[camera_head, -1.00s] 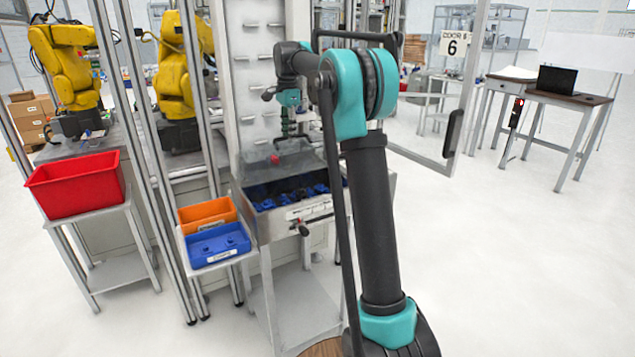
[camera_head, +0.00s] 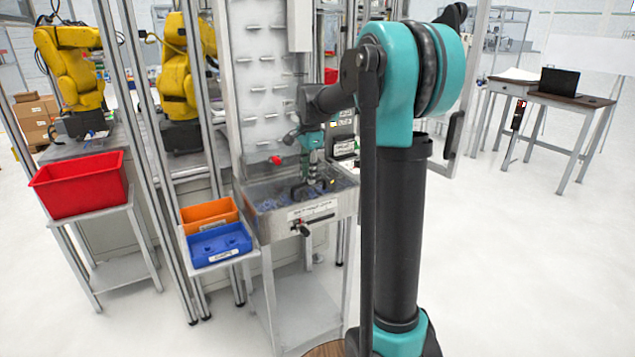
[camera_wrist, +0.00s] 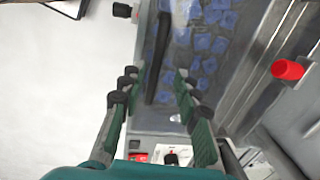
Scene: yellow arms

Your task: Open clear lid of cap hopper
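The cap hopper (camera_head: 330,212) is a metal bin on a stand. Its clear lid (camera_head: 270,190) looks hazy and lies down over the blue caps. In the wrist view the clear lid (camera_wrist: 182,50) covers several blue caps, with a dark bar handle (camera_wrist: 157,60) along it. My gripper (camera_head: 312,182) is low over the hopper. In the wrist view my gripper (camera_wrist: 156,75) has its fingers apart, with the handle showing in the gap between them. I cannot tell whether the fingers touch the lid or handle.
A red knob (camera_head: 275,160) is at the hopper's back edge. A blue bin (camera_head: 218,243) and an orange bin (camera_head: 208,214) stand left of the hopper. A red bin (camera_head: 80,184) is further left. A pegged metal panel (camera_head: 262,80) rises behind.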

